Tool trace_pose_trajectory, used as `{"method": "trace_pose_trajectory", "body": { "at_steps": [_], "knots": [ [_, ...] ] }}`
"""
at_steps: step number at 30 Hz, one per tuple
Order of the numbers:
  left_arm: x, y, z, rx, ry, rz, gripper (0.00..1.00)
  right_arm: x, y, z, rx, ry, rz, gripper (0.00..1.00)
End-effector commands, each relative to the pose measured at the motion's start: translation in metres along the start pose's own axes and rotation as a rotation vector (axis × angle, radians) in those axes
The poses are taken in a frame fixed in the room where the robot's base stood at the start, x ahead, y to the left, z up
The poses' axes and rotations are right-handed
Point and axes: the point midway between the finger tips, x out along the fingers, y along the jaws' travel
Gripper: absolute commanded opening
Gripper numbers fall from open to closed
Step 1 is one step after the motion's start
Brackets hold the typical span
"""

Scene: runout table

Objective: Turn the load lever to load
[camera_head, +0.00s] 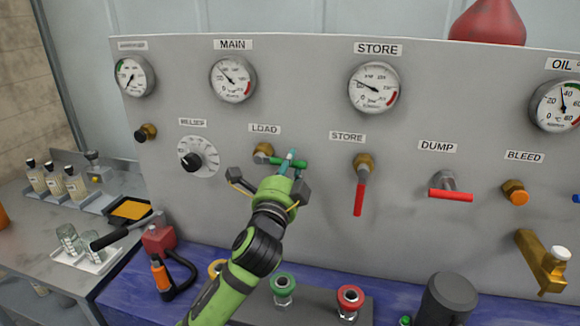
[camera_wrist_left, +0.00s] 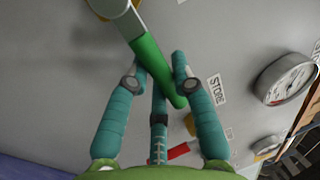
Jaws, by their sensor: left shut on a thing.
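The load lever has a green handle (camera_head: 299,163) on a brass valve under the LOAD label (camera_head: 265,129). In the head view the handle points right, roughly level. My left gripper (camera_head: 287,165) reaches up to the panel and is shut on the handle. In the left wrist view the green handle (camera_wrist_left: 153,65) runs between its teal fingers (camera_wrist_left: 163,77). The gripper hides part of the handle in the head view. My right gripper is not in view.
A red-handled STORE lever (camera_head: 359,198) hangs down to the right, with a red DUMP handle (camera_head: 450,195) beyond it. A RELIEF dial (camera_head: 198,157) is to the left. Below are red and green knobs (camera_head: 283,285) and a dark cylinder (camera_head: 449,299).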

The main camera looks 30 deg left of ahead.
Motion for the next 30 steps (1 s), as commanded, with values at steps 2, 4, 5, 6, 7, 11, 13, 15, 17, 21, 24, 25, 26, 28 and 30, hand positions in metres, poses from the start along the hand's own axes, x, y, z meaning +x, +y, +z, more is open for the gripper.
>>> {"method": "trace_pose_trajectory", "body": {
  "at_steps": [2,4,5,6,7,11,13,15,17,21,24,25,26,28,30],
  "knots": [
    [0.0007,-0.0033,0.0010,-0.009,-0.004,-0.006,0.00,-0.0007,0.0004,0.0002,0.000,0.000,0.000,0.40],
    [0.0007,-0.0036,0.0011,-0.014,-0.005,-0.006,0.00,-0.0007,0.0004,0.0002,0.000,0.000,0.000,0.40],
    [0.0007,-0.0037,0.0011,-0.015,-0.006,-0.006,0.00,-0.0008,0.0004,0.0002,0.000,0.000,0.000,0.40],
    [0.0008,-0.0038,0.0012,-0.016,-0.006,-0.006,0.00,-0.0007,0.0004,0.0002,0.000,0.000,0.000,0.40],
    [0.0008,-0.0039,0.0012,-0.017,-0.006,-0.006,0.00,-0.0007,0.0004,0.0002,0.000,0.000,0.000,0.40],
    [0.0008,-0.0042,0.0013,-0.017,-0.006,-0.007,0.00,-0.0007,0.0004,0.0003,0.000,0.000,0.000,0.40],
    [0.0008,-0.0043,0.0013,-0.017,-0.006,-0.007,0.00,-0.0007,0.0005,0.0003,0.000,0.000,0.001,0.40],
    [0.0008,-0.0045,0.0012,-0.017,-0.006,-0.008,0.32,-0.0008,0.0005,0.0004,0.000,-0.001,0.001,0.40],
    [0.0008,-0.0047,0.0012,-0.017,-0.005,-0.008,0.50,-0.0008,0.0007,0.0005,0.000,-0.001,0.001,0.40],
    [0.0006,-0.0036,0.0006,-0.016,-0.004,-0.006,0.50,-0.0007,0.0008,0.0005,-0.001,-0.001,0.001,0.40],
    [0.0005,-0.0027,0.0004,-0.015,-0.004,-0.004,0.50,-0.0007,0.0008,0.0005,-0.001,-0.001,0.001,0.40],
    [0.0004,-0.0026,0.0003,-0.015,-0.004,-0.004,0.50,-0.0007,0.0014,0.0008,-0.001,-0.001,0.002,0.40],
    [0.0002,-0.0023,0.0003,-0.014,-0.003,-0.003,0.50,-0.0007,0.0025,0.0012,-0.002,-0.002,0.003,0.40],
    [-0.0021,-0.0018,0.0000,-0.014,-0.003,-0.002,0.50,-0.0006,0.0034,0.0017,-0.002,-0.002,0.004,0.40],
    [-0.0079,-0.0015,-0.0002,-0.014,-0.002,-0.002,0.50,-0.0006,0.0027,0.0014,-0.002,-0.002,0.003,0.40]
  ]
}}
